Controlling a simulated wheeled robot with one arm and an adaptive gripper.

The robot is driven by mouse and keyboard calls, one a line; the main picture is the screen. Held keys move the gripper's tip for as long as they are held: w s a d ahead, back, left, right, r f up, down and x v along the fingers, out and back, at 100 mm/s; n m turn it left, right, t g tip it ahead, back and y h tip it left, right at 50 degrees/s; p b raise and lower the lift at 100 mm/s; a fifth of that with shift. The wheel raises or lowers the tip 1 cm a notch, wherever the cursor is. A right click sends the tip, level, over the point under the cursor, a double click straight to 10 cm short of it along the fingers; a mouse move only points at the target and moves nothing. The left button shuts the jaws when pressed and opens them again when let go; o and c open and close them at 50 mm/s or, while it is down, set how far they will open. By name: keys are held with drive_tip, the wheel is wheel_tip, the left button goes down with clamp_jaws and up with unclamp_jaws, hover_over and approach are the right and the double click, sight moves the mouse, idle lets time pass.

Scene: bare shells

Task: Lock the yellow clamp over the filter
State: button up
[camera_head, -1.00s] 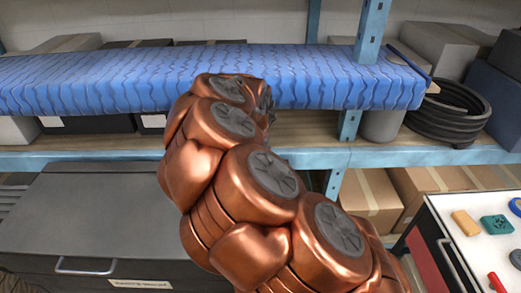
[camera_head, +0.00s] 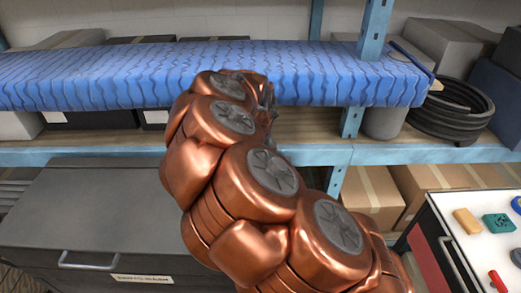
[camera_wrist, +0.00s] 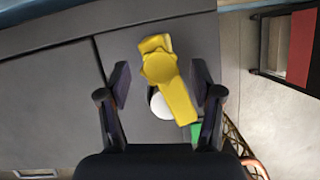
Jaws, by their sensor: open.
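The yellow clamp (camera_wrist: 174,80) shows in the wrist view, between and beyond my fingers, lying slantwise with a round middle part. A white round thing (camera_wrist: 160,105), perhaps the filter, shows partly from under the clamp's lower left side. Whether the clamp is locked cannot be told. My gripper (camera_wrist: 161,83) is open, one finger on each side of the clamp; contact is not clear. A green patch (camera_wrist: 196,132) shows beside the right finger. In the head view my copper arm hides most of the gripper, and neither clamp nor filter shows.
A dark grey cabinet or case (camera_head: 90,215) stands at lower left. A blue-covered shelf (camera_head: 330,75) runs behind my arm. At right, a white-topped drawer unit (camera_head: 470,240) holds small coloured parts, and a black hose coil (camera_head: 450,112) lies on the shelf.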

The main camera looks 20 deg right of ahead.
drive_tip(key=v, duration=1.2)
drive_tip(key=shift+a, duration=0.1)
drive_tip(key=shift+c, duration=0.2)
